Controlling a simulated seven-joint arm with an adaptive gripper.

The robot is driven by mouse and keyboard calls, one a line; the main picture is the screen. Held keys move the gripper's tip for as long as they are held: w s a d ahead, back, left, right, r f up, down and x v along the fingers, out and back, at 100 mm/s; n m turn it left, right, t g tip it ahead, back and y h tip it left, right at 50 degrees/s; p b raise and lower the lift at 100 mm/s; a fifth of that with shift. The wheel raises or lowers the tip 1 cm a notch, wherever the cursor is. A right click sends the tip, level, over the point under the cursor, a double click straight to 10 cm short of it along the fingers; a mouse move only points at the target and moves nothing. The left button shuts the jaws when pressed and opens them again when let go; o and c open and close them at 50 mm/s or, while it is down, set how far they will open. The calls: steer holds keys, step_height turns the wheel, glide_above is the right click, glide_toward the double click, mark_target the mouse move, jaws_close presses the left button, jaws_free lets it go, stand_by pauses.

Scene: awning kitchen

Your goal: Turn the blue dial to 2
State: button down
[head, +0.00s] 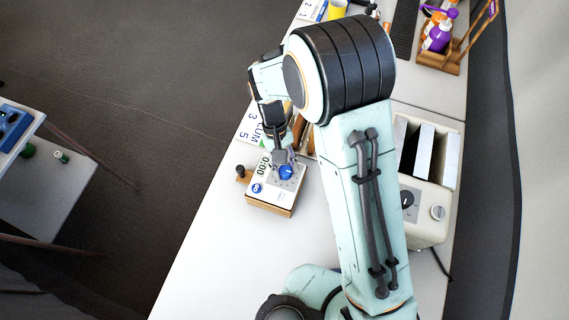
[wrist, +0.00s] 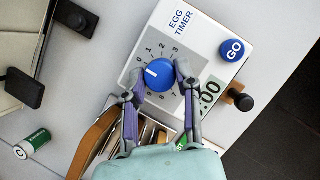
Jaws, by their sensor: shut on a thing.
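My gripper (wrist: 156,82) is shut on the dial, one finger on each side. In the head view the dial (head: 287,172) shows under my gripper (head: 283,161), on top of the timer box (head: 272,197). The timer also bears a blue GO button (wrist: 232,50) and a display reading partly "00", partly covered by a finger.
A cream toaster (head: 430,195) stands right of my arm. A wooden holder with utensils (wrist: 150,132) is close beside the timer, partly behind my gripper. A green battery-like cylinder (wrist: 34,144) lies nearby. The white counter (head: 215,255) is clear in front of the timer.

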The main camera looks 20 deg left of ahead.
steer(key=m+y, duration=0.1)
steer(key=m, duration=0.2)
steer(key=m+g, duration=0.1)
steer(key=m, duration=0.1)
steer(key=shift+d+m+y, duration=0.1)
steer(key=shift+m+y, duration=0.3)
steer(key=m+y, duration=0.2)
steer(key=m, duration=0.3)
steer(key=shift+m, duration=0.3)
stand_by(0.3)
steer(key=c, duration=0.8)
jaws_free()
steer(key=v, duration=1.2)
steer(key=shift+w+d, duration=0.1)
steer(key=shift+d, duration=0.15)
